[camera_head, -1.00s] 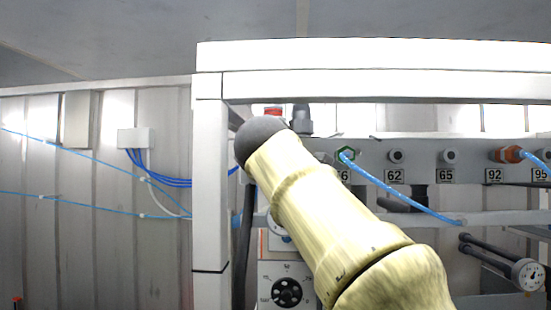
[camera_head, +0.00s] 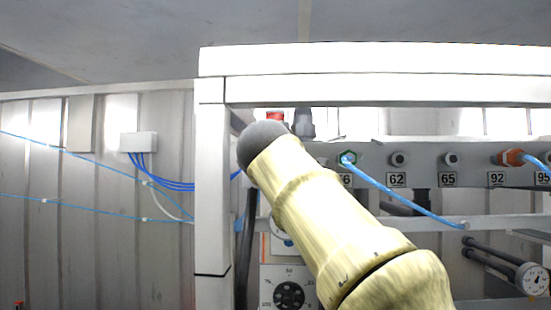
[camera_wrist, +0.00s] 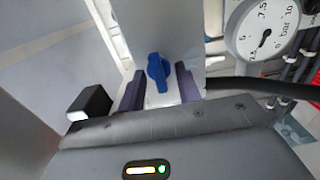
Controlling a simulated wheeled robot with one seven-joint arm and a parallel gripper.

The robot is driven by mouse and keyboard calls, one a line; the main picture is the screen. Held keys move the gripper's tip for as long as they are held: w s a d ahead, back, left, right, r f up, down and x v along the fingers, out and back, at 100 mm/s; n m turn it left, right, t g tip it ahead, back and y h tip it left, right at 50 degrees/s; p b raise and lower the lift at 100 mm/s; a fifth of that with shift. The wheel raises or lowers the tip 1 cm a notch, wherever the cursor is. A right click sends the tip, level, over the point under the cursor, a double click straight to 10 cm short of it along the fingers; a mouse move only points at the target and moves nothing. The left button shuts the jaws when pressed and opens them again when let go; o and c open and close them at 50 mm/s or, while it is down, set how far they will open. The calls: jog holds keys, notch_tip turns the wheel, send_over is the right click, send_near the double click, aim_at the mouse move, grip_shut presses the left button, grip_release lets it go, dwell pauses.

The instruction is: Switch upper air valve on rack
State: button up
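The blue valve handle (camera_wrist: 158,72) shows in the wrist view on a pale rack post. My gripper (camera_wrist: 160,85) is open, with one dark finger to the left of the handle and one to the right. The handle is in line with the gap between the fingers, and I see space on both sides of it. I cannot tell how far the fingertips reach past it. In the head view my arm hides the gripper and the handle, behind the left post of the white rack (camera_head: 211,180).
A round pressure gauge (camera_wrist: 263,32) and a black hose (camera_wrist: 265,88) are to the right in the wrist view. In the head view, a dial panel (camera_head: 290,293) is below my arm, a blue tube (camera_head: 400,194) crosses at right, and numbered ports line the rack.

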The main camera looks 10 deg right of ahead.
jog(key=b+v, duration=0.5)
jog(key=v, duration=1.2)
jog(key=shift+s, duration=0.15)
jog(key=shift+a, duration=0.1)
